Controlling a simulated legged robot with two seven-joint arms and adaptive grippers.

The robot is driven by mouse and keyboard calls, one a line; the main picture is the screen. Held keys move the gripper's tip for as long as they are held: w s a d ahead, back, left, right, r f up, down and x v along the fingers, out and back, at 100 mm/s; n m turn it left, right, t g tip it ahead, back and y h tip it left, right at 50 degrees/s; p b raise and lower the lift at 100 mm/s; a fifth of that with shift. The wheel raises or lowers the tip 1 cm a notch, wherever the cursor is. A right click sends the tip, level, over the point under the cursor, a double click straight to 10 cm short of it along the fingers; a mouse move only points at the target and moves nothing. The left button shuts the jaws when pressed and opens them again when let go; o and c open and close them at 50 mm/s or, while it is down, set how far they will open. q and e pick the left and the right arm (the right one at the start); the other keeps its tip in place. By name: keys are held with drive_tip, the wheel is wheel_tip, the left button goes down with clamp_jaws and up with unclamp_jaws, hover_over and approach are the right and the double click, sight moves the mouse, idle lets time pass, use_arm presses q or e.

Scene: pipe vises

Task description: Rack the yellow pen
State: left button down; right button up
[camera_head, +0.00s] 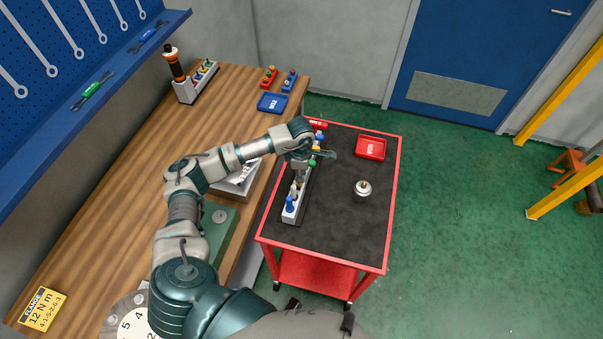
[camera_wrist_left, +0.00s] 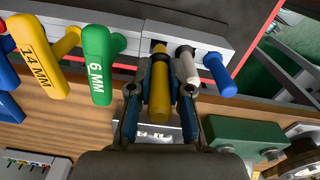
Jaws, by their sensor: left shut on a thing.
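My left gripper (camera_wrist_left: 160,95) is shut on the yellow pen (camera_wrist_left: 159,100) in the left wrist view. The pen's far end lies in front of a dark slot in the grey rack (camera_wrist_left: 205,45); I cannot tell whether it is inside the slot. A white pen (camera_wrist_left: 187,65) and a blue pen (camera_wrist_left: 219,74) stand in the rack beside it. In the head view my left gripper (camera_head: 300,176) is over the rack (camera_head: 291,217) on the red cart, near the blue pen (camera_head: 290,203). The arm hides the yellow pen there. My right gripper is out of view.
Green (camera_wrist_left: 97,65) and yellow (camera_wrist_left: 41,67) T-handles stand left of the gripper in the wrist view. The cart top also holds a red tray (camera_head: 370,148) and a small silver canister (camera_head: 363,188). The cart's front right is clear. The wooden bench (camera_head: 130,170) adjoins the cart.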

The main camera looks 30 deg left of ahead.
use_arm(q)
drive_tip(key=shift+a+f, duration=0.2)
drive_tip(key=shift+f, duration=0.05)
drive_tip(key=shift+d+f+b, duration=0.15)
drive_tip(key=shift+d+b, duration=0.1)
drive_tip(key=shift+b, duration=0.1)
drive_tip(key=shift+a+f, duration=0.1)
drive_tip(key=shift+f, duration=0.35)
drive_tip(key=shift+s+f+b, duration=0.1)
drive_tip(key=shift+b, duration=0.35)
idle(0.4)
drive_tip(key=shift+r+p, duration=0.8)
drive_tip(key=shift+r, duration=0.8)
drive_tip(key=shift+a, duration=0.1)
drive_tip(key=shift+a+b, duration=0.3)
idle(0.4)
